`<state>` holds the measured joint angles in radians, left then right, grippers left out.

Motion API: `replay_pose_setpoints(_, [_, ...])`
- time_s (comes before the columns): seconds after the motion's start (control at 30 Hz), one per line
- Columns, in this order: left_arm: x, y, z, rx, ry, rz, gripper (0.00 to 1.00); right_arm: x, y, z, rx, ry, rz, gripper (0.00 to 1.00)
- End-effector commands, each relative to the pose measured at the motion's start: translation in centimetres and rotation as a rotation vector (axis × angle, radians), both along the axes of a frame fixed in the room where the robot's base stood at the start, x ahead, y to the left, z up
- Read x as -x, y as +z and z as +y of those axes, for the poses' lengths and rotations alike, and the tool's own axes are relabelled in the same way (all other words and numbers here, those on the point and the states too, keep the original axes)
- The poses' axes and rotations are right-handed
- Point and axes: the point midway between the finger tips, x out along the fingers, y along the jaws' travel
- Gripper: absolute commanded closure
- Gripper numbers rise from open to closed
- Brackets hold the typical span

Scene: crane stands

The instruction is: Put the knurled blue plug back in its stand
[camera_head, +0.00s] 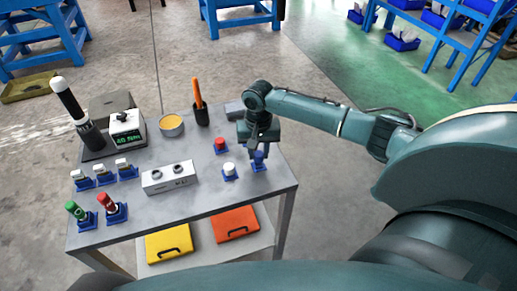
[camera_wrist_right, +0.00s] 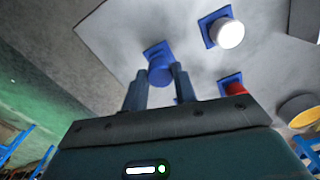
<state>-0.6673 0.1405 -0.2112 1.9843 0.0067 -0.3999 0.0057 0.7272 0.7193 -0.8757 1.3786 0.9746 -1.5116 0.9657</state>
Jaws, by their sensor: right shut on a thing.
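The blue plug (camera_head: 259,156) is at the right side of the grey table, directly over or in a blue square stand (camera_head: 260,167). My right gripper (camera_head: 258,150) reaches down onto the plug from above and is shut on it. In the right wrist view the plug (camera_wrist_right: 160,72) sits between the two fingers (camera_wrist_right: 160,68), and the stand (camera_wrist_right: 153,50) shows just beyond it. The fingers hide part of the plug, and I cannot tell if it is fully seated. The knurling is too small to make out. My left gripper is not in view.
A white plug (camera_head: 230,169) and a red plug (camera_head: 220,143) stand in blue stands close to the left. A grey box with two holes (camera_head: 170,180), an orange-handled tool in a black cup (camera_head: 202,115) and a yellow-topped bowl (camera_head: 171,125) are further left.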

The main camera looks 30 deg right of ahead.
Motion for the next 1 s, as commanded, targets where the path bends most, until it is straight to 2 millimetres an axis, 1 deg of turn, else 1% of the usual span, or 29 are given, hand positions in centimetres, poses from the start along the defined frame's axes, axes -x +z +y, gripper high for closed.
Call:
replay_pose_setpoints(0.37, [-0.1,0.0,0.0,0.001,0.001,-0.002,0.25,0.0,-0.1,0.0,-0.001,0.0,0.0,1.0])
replay_pose_setpoints(0.83, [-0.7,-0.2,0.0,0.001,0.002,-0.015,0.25,0.0,-2.0,0.0,-0.002,-0.001,0.001,1.0])
replay_pose_setpoints(0.87, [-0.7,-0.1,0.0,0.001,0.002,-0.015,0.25,0.0,-1.9,0.0,-0.001,-0.001,0.0,0.71])
replay_pose_setpoints(1.0, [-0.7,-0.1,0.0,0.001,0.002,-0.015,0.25,0.0,-1.9,0.0,-0.001,-0.001,0.0,0.59])
